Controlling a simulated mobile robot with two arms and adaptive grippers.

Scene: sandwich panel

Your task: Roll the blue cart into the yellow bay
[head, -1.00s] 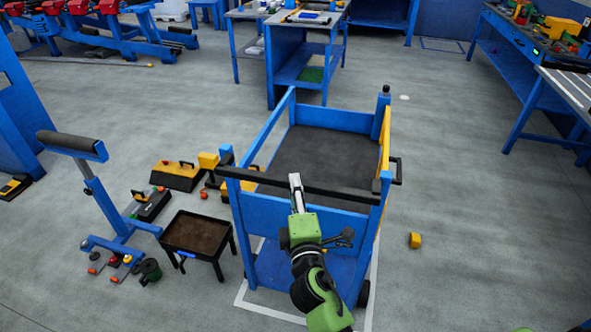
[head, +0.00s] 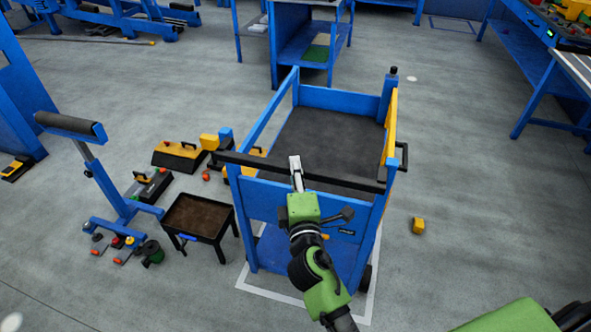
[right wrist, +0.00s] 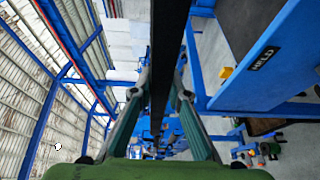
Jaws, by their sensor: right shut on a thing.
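The blue cart (head: 265,207) stands upright in the middle of the head view, with a dark top deck, yellow side panel and black push bar (head: 340,182) along its near end. My right gripper (head: 297,174) is shut on this bar, near its middle. In the right wrist view the two fingers (right wrist: 160,108) lie on either side of the black bar (right wrist: 166,50), and the cart's blue panel (right wrist: 265,75) shows at the right. A white floor outline (head: 262,294) surrounds the cart's near end. No yellow bay is visible. My left gripper is not in view.
A brown-topped tray stand (head: 196,217), blue padded stand (head: 107,190) and several toolboxes and small parts crowd the floor left of the cart. A yellow block (head: 418,225) lies to its right. A blue workbench (head: 305,45) stands beyond; open floor lies right.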

